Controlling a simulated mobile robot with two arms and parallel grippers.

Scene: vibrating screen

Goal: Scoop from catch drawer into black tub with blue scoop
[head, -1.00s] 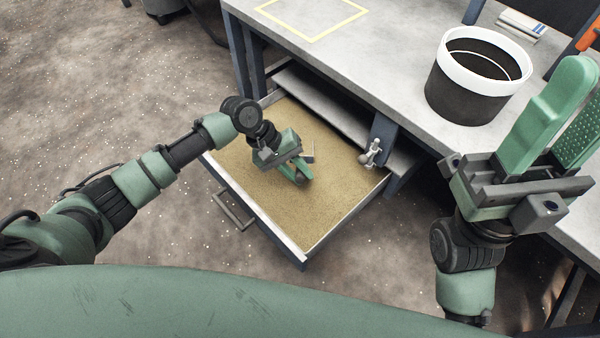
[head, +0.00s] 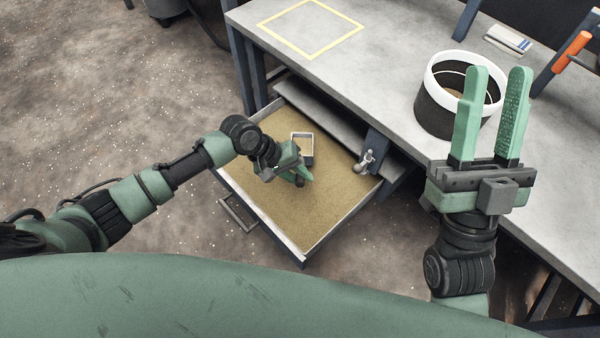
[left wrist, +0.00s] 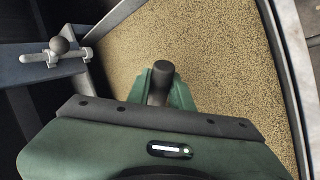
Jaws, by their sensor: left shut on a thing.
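My left gripper (head: 299,174) is over the open catch drawer (head: 340,215), shut on the scoop's dark round handle (left wrist: 160,80), which shows between the green fingers in the left wrist view. The scoop's box-shaped bowl (head: 309,151) has a pale rim and dark side. Tan material shows inside the rim. I cannot tell whether its underside touches the tan grains (head: 290,205) covering the drawer floor. The black tub (head: 432,112) with a white rim stands on the bench at right. My right gripper (head: 496,72) is open and empty, fingers upright, partly hiding the tub.
The grey bench top (head: 390,65) has a yellow outlined square (head: 310,28) at its back left. A metal clamp knob (head: 366,160) sits by the drawer's right back corner. A small striped block (head: 508,39) and an orange-handled object (head: 572,50) are at back right.

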